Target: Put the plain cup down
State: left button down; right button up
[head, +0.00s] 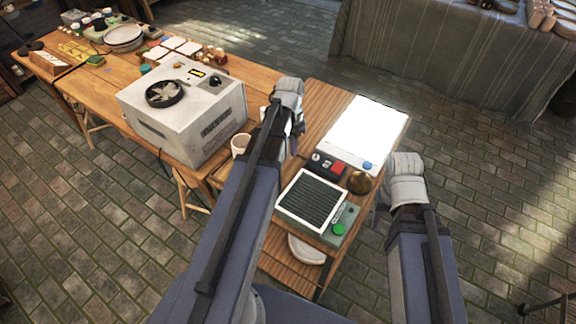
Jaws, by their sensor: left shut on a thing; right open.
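My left gripper (283,108) is over the table, right of the white oven-like box. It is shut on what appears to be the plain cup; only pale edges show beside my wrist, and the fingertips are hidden. A cream cup (240,144) stands beside the box, just left of my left arm. My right gripper (404,180) is open, right of the small table's edge, with its fingers mostly hidden under the wrist.
The white box (185,112) with a round black vent stands on the wooden table (110,90). A bright white panel (367,132), small control buttons (338,167), a dark round knob (360,182) and a ribbed tray device (310,200) crowd the right table. A plate (306,250) lies on a lower shelf.

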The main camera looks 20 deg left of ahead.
pick_arm(q)
jog(key=shift+f+b, duration=2.35)
jog(key=shift+f, duration=0.6)
jog(key=shift+f, duration=0.15)
jog(key=c, duration=1)
grip_release()
notch_tip(320, 180, up, 12)
jog(key=r+p, duration=0.1)
jog(key=p, duration=1.1)
jog(key=s+d, duration=0.6)
jog(key=d, duration=0.4)
jog(key=s+d+y, duration=0.1)
jog(key=s+d, duration=0.5)
jog(key=d, duration=0.5)
jog(key=shift+s+f+y, duration=0.25)
jog(key=shift+s+y, duration=0.05)
jog(key=shift+s, duration=0.1)
